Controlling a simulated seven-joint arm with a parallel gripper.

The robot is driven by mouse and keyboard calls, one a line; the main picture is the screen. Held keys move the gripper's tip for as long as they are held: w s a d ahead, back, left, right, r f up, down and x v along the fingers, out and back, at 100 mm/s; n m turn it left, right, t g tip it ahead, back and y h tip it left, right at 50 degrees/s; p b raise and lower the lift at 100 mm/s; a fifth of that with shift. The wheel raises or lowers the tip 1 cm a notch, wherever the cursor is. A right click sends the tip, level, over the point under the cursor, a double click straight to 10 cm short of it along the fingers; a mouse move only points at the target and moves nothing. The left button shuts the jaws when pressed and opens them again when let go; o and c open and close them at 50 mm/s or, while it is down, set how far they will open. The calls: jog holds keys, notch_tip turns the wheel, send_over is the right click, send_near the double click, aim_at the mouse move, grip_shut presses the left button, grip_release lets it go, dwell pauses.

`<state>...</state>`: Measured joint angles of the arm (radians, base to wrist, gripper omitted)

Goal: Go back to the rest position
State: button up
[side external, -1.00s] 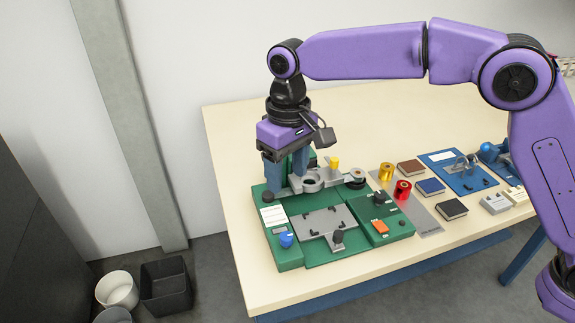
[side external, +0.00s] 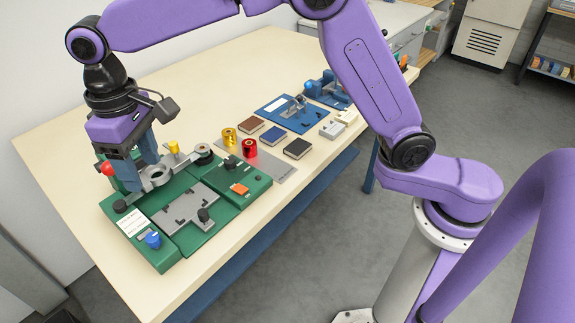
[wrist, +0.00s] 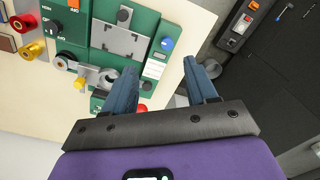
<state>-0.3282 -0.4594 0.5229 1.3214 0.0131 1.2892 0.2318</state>
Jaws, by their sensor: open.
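My gripper (side external: 140,174) is open, at the back left of the green machine (side external: 170,252) in the side external view, fingers pointing down. It appears empty. In the wrist view my gripper (wrist: 159,65) shows two blue fingers spread apart, with a white label card (wrist: 154,69) and a blue knob (wrist: 167,44) of the machine in the gap between and beyond them. A grey ring-shaped arm (side external: 155,178) is close beside the fingers. A red knob (side external: 107,168) shows just left of the fingers. Whether the fingers touch the machine is hard to tell.
A red spool (side external: 250,148) and a yellow spool (side external: 229,137) stand right of the machine. Dark blocks (side external: 297,148) and a blue plate fixture (side external: 282,110) lie further right. The table (side external: 90,100) is clear behind the machine.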

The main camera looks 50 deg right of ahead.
jog(key=s+d+f+n, duration=0.2)
jog(key=s+d+n, duration=0.1)
jog(key=s+d, duration=1)
jog(key=s+d+f+n, duration=0.2)
jog(key=s+d+n, duration=0.1)
jog(key=s+d, duration=1.1)
jog(key=d, duration=0.3)
jog(key=shift+f, duration=0.15)
